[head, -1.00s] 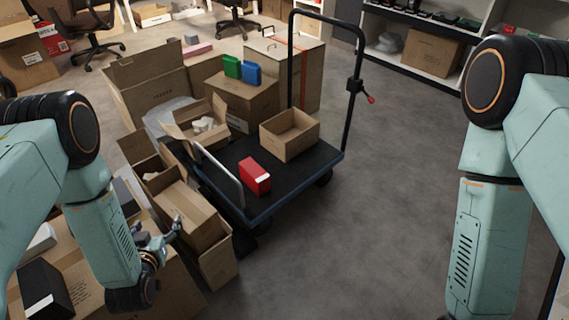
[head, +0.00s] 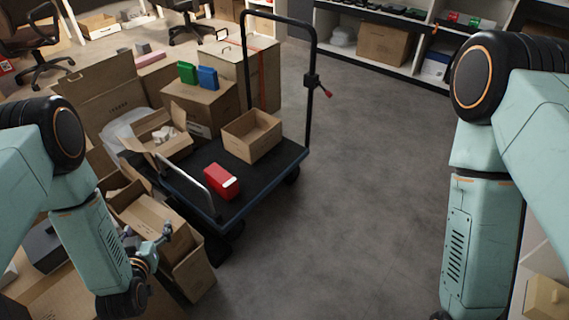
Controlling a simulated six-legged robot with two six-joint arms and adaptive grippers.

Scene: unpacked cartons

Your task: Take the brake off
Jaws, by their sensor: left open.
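A platform trolley (head: 262,185) with a dark deck and a tall black push handle stands left of centre in the head view. A small black brake lever with a red tip (head: 327,93) sticks out to the right from a clamp on the handle's right upright. My left gripper (head: 165,236) is open and empty at the lower left, in front of the open cartons, well apart from the lever. My right arm comes in from the right, but its gripper is out of the frame.
On the deck are a red box (head: 221,181) and an open carton (head: 252,136). Open cartons (head: 145,215) crowd the trolley's left side. Blue (head: 208,78) and green boxes sit on a closed carton. The grey floor (head: 380,160) right of the trolley is clear; shelves stand behind.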

